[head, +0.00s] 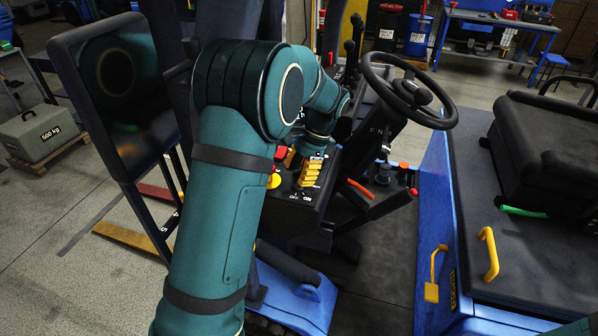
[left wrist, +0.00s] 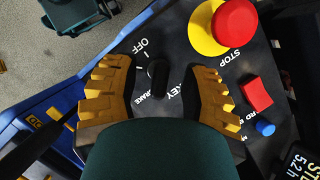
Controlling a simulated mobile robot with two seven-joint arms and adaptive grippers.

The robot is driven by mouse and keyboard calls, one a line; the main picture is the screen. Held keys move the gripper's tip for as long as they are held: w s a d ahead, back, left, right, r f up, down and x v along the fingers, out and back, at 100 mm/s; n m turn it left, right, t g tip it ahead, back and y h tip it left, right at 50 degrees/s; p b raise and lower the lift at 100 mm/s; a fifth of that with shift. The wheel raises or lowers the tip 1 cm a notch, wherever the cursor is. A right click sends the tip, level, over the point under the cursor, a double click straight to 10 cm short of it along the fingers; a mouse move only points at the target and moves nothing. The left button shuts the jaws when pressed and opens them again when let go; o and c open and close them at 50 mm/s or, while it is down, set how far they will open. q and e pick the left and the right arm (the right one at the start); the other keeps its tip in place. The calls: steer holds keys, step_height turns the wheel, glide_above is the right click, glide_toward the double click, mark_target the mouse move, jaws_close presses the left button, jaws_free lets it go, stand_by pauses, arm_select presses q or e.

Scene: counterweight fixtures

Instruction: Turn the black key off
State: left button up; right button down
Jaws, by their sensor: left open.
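The black key (left wrist: 159,78) stands on the dark control panel (left wrist: 190,62), in the left wrist view. Its grip runs nearly up and down in the picture. White OFF lettering is printed above and left of it, with KEY lettering at its right. My left gripper (head: 311,172) is open at the panel in the head view, its yellow fingers showing. In the left wrist view one finger is on each side of the key, with visible gaps. The key is hidden in the head view. My right gripper is not in view.
A red stop button (left wrist: 235,26) on a yellow base, a red square button (left wrist: 256,93) and a blue button (left wrist: 265,129) sit right of the key. A steering wheel (head: 440,117), levers and a padded seat (head: 545,160) stand right of the panel.

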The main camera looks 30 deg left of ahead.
arm_select(q)
jaws_close()
stand_by(0.3)
steer(key=n+h, duration=0.1)
steer(key=n, duration=0.2)
steer(key=shift+n+g, duration=0.3)
steer(key=shift+f+n+h, duration=0.1)
steer(key=shift+n+h, duration=0.5)
steer(key=shift+n, duration=0.7)
steer(key=shift+n+h, duration=0.6)
steer(key=shift+n, duration=0.7)
jaws_free()
